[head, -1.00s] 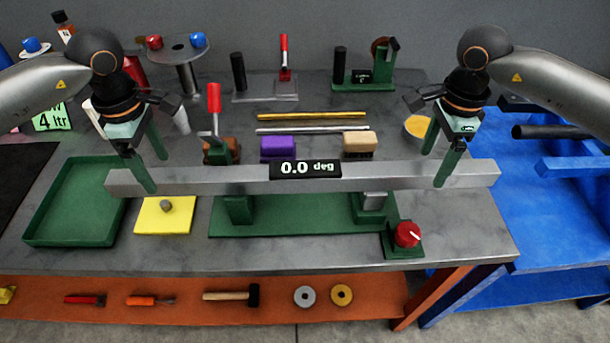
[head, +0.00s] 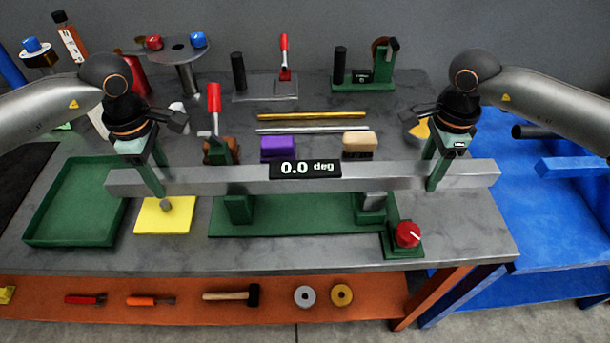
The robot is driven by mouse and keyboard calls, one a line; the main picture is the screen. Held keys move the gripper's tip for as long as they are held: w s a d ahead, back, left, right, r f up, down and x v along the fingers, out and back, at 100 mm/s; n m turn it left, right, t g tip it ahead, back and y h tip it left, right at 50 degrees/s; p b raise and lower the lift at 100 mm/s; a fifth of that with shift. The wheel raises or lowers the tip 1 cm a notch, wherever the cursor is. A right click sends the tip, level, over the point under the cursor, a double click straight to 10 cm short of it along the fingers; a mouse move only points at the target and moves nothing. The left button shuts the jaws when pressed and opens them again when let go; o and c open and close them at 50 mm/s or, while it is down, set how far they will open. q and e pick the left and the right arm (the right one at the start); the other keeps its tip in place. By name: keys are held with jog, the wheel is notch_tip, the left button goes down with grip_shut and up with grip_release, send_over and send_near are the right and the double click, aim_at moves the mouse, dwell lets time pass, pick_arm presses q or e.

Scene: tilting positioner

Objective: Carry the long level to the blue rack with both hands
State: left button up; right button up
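The long level (head: 230,178) is a grey metal bar with a black display (head: 305,169) reading 0.0 deg. It lies level across the supports of a green stand (head: 300,214). My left gripper (head: 156,180) is over the bar's left part, with one finger in front of it and one behind. My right gripper (head: 434,176) straddles the right part the same way. Both look open, with the fingers spread across the bar; the rear fingertips are hidden behind it. The blue rack (head: 570,215) stands to the right of the bench, partly out of view.
A green tray (head: 68,238) and a yellow pad (head: 150,220) with a small grey knob lie at left. A red knob (head: 407,234) sits at the stand's right front. Behind the bar are a purple block (head: 278,148), a brush (head: 359,144) and rods. A dark bar lies on the rack.

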pick_arm(q)
grip_shut()
pick_arm(e)
grip_shut()
